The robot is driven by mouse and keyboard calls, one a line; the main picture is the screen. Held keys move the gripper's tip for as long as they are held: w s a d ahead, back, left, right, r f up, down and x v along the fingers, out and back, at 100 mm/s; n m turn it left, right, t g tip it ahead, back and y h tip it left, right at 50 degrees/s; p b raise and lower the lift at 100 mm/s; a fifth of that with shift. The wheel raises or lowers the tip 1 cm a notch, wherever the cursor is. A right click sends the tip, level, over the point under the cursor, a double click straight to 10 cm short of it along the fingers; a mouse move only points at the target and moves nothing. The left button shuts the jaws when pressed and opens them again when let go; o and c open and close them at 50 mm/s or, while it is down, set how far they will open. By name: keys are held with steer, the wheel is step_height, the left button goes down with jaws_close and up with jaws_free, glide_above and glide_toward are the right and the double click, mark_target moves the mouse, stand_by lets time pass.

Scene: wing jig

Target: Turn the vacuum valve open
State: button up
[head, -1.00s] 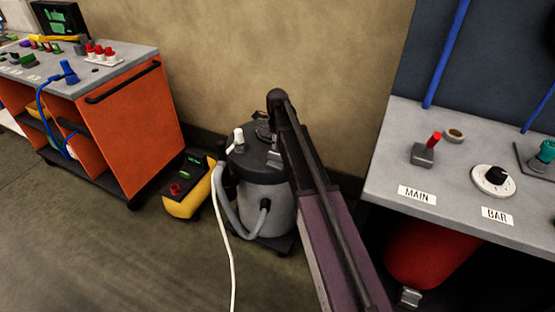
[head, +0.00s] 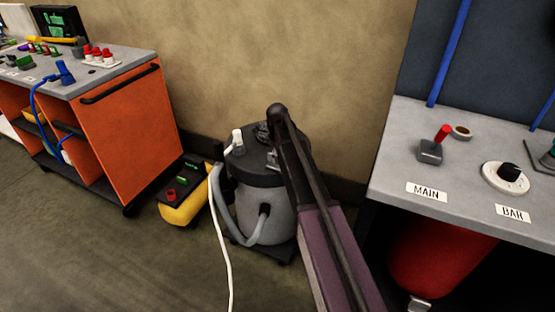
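No valve in view is labelled as the vacuum valve, so I cannot tell which it is. A small valve with a red lever (head: 441,134) on a grey block stands on the right bench, behind the label MAIN (head: 426,192). A teal part (head: 552,151) is cut off by the right edge. On the left bench is a blue valve-like fitting (head: 65,72) with a blue hose. My arm reaches up from the bottom, right of centre. My gripper cannot be made out; only arm links show, and they cover part of the floor vacuum cleaner (head: 265,180).
A red tank (head: 435,265) stands under the right bench. A yellow-black box (head: 183,203) and a white cable (head: 229,250) are on the floor. Floor at lower left is clear.

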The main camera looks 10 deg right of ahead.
stand_by(0.3)
jaws_close()
steer(key=shift+n, duration=0.5)
steer(key=n, duration=1.6)
steer(key=shift+s+n, duration=0.1)
steer(key=shift+n, duration=0.3)
